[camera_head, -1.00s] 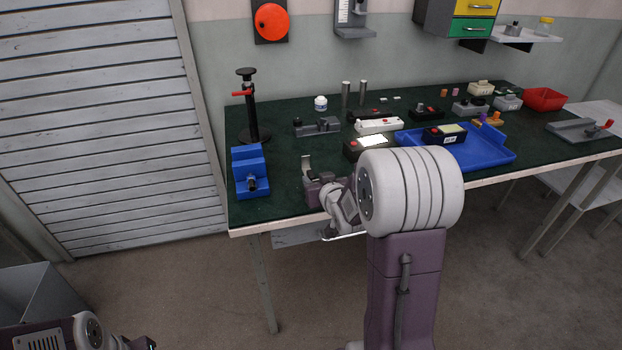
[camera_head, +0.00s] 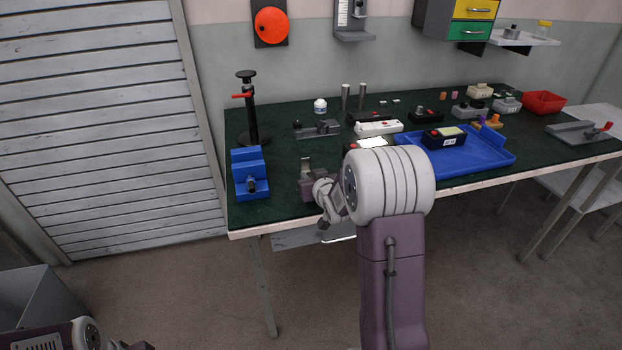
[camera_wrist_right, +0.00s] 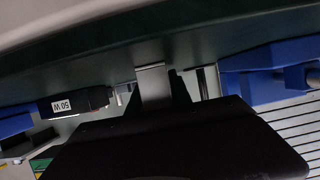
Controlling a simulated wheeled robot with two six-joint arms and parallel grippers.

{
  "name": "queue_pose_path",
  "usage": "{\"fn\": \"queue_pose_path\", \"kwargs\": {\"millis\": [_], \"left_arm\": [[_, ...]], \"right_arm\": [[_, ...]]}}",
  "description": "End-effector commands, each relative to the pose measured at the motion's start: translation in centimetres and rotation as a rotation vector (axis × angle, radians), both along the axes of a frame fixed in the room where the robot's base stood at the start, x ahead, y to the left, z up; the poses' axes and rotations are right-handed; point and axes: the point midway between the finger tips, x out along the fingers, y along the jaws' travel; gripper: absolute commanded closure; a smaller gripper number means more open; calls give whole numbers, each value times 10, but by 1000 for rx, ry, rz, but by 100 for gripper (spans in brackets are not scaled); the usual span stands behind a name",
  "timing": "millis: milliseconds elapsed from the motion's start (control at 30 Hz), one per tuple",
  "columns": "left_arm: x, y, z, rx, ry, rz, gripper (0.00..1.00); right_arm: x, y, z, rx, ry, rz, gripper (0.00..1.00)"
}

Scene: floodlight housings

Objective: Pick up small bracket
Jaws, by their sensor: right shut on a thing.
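The small bracket (camera_head: 306,163) is a light grey, flat piece standing up at the tip of my right gripper (camera_head: 308,178), over the front left part of the green bench top. In the right wrist view the bracket (camera_wrist_right: 153,84) shows as a grey strip rising from the dark gripper (camera_wrist_right: 155,108). The right gripper is shut on it. Its lower part is hidden by the gripper, and I cannot tell whether it touches the bench. My left arm is at the bottom left corner; its gripper (camera_head: 142,346) is cut off by the frame edge.
A blue vise (camera_head: 249,175) stands left of the right gripper, with a black stand (camera_head: 248,115) behind. A grey fixture (camera_head: 317,129) lies behind the gripper. A blue tray (camera_head: 485,152) holding a black housing (camera_head: 443,137) is to the right. Bench top between vise and gripper is clear.

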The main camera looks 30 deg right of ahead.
Motion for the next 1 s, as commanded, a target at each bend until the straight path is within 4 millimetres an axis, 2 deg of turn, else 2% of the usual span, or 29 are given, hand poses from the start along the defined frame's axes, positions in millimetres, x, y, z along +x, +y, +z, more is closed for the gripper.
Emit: {"fn": "queue_pose_path", "kwargs": {"millis": [167, 333, 700, 800, 1000], "left_arm": [[0, 0, 6, 0, 0, 0, 100], [0, 0, 18, 0, 0, 0, 100], [0, 0, 64, 0, 0, 0, 100], [0, 0, 71, 0, 0, 0, 100], [0, 0, 76, 0, 0, 0, 100]], "right_arm": [[0, 0, 16, -1, -3, 0, 100], [0, 0, 49, -2, -5, 0, 100], [-29, -83, 99, -1, -1, -6, 100], [-35, -98, 106, -1, -1, -4, 100], [-39, -110, 111, 0, -1, 0, 100]]}}
